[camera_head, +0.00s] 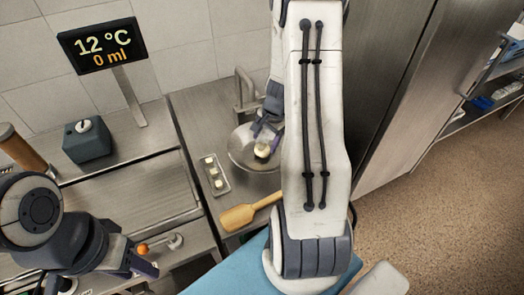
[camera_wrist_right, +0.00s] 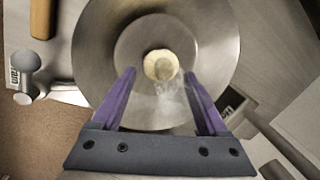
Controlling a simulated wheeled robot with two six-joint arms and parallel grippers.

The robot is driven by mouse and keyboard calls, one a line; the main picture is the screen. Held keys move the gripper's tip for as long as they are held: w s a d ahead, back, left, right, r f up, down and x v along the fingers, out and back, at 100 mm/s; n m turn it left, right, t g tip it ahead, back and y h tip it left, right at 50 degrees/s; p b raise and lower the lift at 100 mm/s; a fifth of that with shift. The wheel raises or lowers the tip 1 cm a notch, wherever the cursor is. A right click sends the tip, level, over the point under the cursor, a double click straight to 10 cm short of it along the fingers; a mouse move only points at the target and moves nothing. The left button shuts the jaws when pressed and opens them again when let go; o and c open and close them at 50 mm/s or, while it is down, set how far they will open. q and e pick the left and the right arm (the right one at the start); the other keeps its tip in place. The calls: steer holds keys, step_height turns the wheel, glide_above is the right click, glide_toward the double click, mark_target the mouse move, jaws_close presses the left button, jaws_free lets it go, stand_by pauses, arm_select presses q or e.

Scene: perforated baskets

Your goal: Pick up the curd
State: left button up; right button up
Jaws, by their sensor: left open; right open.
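The curd (camera_wrist_right: 161,65) is a small round pale-yellow piece in the middle of a round metal bowl (camera_wrist_right: 215,45) in the right wrist view. In the head view the curd (camera_head: 261,150) sits in the metal bowl (camera_head: 240,152) on the counter, partly covered by my right gripper (camera_head: 264,143). In the right wrist view my right gripper (camera_wrist_right: 160,85) is open, its two purple fingers pointing at the curd from either side, with nothing between the tips touching it that I can see. My left gripper (camera_head: 148,272) is open at the lower left, far from the bowl.
A small tray with pale pieces (camera_head: 214,175) lies left of the bowl. A wooden paddle (camera_head: 245,213) lies in front. A display (camera_head: 102,45) reads 12 °C and 0 ml. A dark box (camera_head: 87,142) stands at left. My right arm hides the counter's right side.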

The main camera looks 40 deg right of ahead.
mark_target(263, 146)
steer(key=x, duration=0.5)
steer(key=shift+w+d+f, duration=0.1)
steer(key=shift+w+d, duration=0.05)
steer(key=shift+d, duration=0.05)
steer(key=c, duration=1)
steer(key=shift+c, duration=0.2)
